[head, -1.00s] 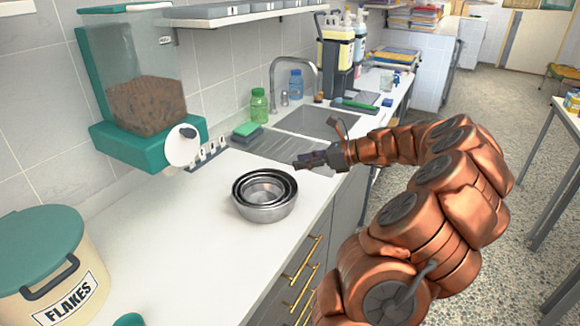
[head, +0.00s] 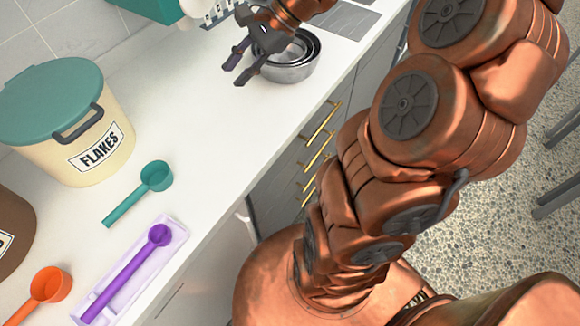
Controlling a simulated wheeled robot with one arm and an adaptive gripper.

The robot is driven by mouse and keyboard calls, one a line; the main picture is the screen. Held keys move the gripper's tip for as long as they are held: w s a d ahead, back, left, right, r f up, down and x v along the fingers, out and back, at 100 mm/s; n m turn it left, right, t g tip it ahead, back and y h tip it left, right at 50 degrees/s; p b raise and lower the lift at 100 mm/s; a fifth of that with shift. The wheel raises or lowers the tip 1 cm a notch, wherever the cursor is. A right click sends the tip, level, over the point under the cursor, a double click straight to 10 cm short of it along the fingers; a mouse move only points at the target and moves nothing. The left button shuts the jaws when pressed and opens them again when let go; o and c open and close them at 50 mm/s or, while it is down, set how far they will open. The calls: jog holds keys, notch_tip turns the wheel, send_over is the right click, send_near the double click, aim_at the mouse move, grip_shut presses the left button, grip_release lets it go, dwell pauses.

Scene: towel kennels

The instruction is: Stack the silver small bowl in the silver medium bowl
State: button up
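A nest of silver bowls (head: 290,74) stands on the white counter at the top of the head view. Rims show one inside another, with a smaller bowl inside a larger one. My gripper (head: 237,72) is above and in front of the left part of the nest and hides some of it. Its two dark fingers are spread apart, point down and left, and show nothing between them. I cannot tell whether it touches the bowls.
A flakes bin (head: 60,115) with a teal lid stands at the left. A teal scoop (head: 150,180), an orange scoop (head: 48,285) and a purple scoop (head: 130,265) in a pale tray (head: 165,275) lie nearer. The counter between the bin and bowls is clear.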

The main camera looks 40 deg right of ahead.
jog(key=s+a+f+n+g+h, duration=0.2)
jog(key=s+a+n, duration=0.3)
jog(key=s+a, duration=0.1)
jog(key=s+f+n+g+h, duration=0.1)
jog(key=s+f+n+h, duration=0.1)
jog(key=s+n, duration=0.3)
jog(key=s+f+n+g+h, duration=0.2)
jog(key=s+n, duration=0.4)
jog(key=s, duration=0.7)
jog(key=shift+s+f+h, duration=0.2)
jog(key=shift+f+h, duration=0.4)
jog(key=shift+h, duration=0.5)
jog(key=shift+d+r, duration=0.1)
jog(key=shift+r, duration=0.05)
notch_tip(320, 180, up, 4)
jog(key=p, duration=0.4)
